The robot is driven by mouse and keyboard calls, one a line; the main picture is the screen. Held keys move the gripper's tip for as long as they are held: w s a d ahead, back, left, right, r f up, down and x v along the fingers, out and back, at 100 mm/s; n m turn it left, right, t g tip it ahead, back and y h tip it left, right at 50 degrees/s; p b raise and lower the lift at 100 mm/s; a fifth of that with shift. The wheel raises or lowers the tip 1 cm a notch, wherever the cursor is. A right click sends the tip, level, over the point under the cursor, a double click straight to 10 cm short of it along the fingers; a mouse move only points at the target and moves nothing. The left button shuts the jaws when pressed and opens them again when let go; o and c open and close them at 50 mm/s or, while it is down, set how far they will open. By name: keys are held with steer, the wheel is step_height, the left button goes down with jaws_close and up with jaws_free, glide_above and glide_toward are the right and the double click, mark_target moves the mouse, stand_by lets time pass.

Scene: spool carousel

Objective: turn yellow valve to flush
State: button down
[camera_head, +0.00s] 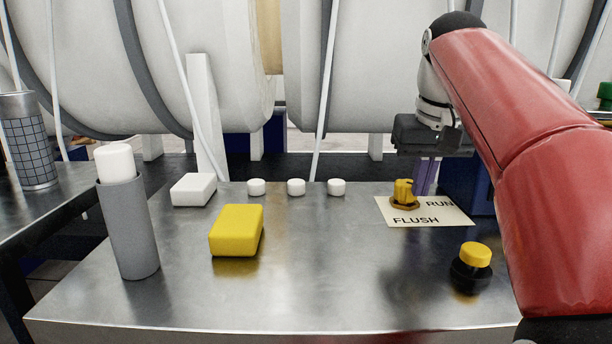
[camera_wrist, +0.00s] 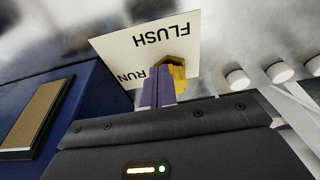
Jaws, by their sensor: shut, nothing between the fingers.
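The yellow valve (camera_head: 404,190) stands on a white plate (camera_head: 450,216) at the back right of the metal table. The plate is marked RUN on the right and FLUSH at the front in the head view. My gripper (camera_head: 423,188) points down just right of the valve, its purple fingers shut and empty. In the wrist view the fingers (camera_wrist: 159,86) partly cover the valve (camera_wrist: 179,76) and the RUN side of the plate (camera_wrist: 122,60). I cannot tell whether they touch the valve, or which mark it points to.
A yellow block (camera_head: 236,231), white block (camera_head: 193,189), grey cylinder with white top (camera_head: 133,230) and three small white caps (camera_head: 296,187) stand left. A black, yellow-topped button (camera_head: 472,268) is at front right. A blue box (camera_wrist: 55,100) stands beside the plate. The table's front middle is clear.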

steer(key=shift+s+a+r+p, duration=0.1)
steer(key=shift+a+p, duration=0.45)
steer(key=shift+p, duration=0.15)
steer(key=shift+a+p, duration=0.4)
steer(key=shift+p, duration=0.15)
steer(key=shift+s, duration=0.35)
steer(key=shift+w+p+v, duration=0.25)
steer(key=shift+p+v, duration=0.3)
steer(key=shift+v, duration=0.4)
steer(key=shift+w+p+v, duration=0.2)
steer(key=shift+p+v, duration=0.3)
steer(key=shift+v, duration=0.45)
steer(key=shift+w+p+v, duration=0.25)
steer(key=shift+p+v, duration=0.3)
steer(key=shift+v, duration=0.35)
steer(key=shift+r, duration=0.2)
